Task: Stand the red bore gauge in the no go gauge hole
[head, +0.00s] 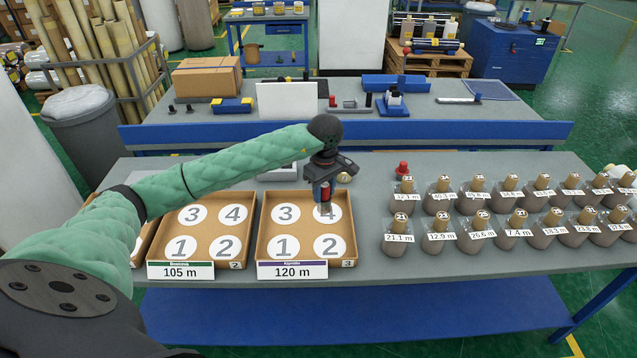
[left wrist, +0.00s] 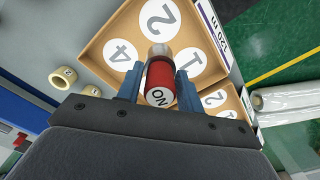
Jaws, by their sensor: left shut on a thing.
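My left gripper (head: 323,190) is shut on the red bore gauge (left wrist: 160,80), one finger on each side. The gauge has a red body, a white end label reading "NO" and a metallic far end. In the head view the gauge (head: 325,192) hangs roughly upright over the back right of the 120 m tray (head: 262,232), near disc 4. A pale grey block (head: 278,174) lies behind the tray, partly hidden by my left arm. I cannot make out the no go gauge hole in either view. My right gripper is not in view.
A small red-topped piece (head: 401,170) stands right of the tray. Several wrapped rolls (head: 436,233) with length labels fill the right side. The 105 m tray (head: 170,235) is to the left. A back bench (head: 420,105) holds boxes and tools.

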